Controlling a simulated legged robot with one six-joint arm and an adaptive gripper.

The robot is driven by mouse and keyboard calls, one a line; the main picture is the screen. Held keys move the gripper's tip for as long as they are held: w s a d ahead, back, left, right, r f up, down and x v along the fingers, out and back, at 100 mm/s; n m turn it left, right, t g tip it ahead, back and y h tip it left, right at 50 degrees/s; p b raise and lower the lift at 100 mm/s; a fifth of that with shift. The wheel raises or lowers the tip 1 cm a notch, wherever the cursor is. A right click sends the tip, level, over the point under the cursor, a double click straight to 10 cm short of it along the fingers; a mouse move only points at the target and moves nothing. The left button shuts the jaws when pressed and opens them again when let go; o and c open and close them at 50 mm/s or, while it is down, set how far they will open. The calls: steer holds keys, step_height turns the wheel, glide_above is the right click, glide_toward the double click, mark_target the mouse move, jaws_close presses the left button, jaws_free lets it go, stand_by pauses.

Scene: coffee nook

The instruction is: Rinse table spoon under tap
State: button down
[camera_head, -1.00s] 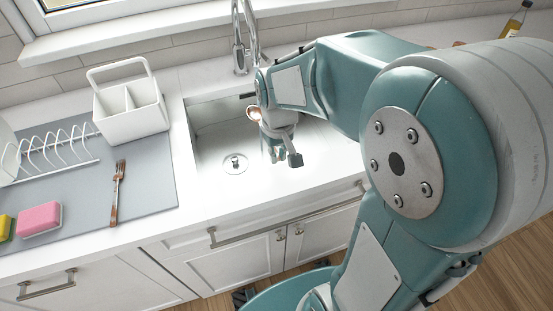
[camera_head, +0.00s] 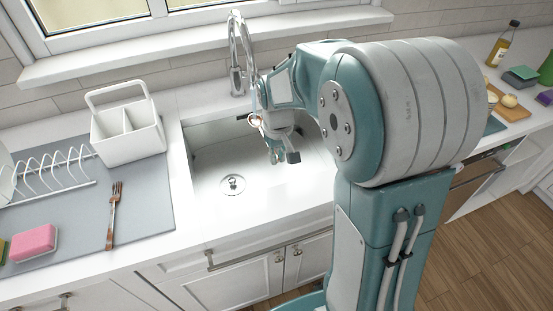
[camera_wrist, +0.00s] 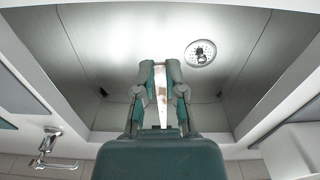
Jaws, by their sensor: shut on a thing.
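My gripper (camera_head: 280,153) is over the right half of the white sink (camera_head: 205,165), to the right of the drain (camera_head: 232,184). In the wrist view my gripper (camera_wrist: 160,68) is shut on a narrow pale piece with brown stains, taken as the table spoon (camera_wrist: 160,95). The chrome tap (camera_head: 237,55) stands behind the sink, left of and behind the gripper. It also shows in the wrist view (camera_wrist: 45,148).
Left of the sink, a grey mat (camera_head: 152,205) bears a white caddy (camera_head: 130,133), a dish rack (camera_head: 55,178), a pink sponge (camera_head: 33,243) and a stained fork (camera_head: 114,215). A bottle (camera_head: 503,45) and sponges stand at the far right counter. The sink's left half is clear.

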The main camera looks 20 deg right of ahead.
steer(key=shift+d, duration=0.2)
stand_by(0.5)
steer(key=shift+s+d, duration=0.25)
steer(key=shift+d, duration=0.15)
steer(key=shift+a, duration=0.1)
steer(key=shift+w+a, duration=0.25)
steer(key=shift+a, duration=0.25)
steer(key=shift+s, duration=0.1)
steer(key=shift+s+a, duration=0.55)
steer(key=shift+s, duration=0.65)
steer(key=shift+s+a, duration=0.6)
steer(key=shift+s, duration=0.55)
steer(key=shift+s+a, duration=0.55)
steer(key=shift+s, duration=0.65)
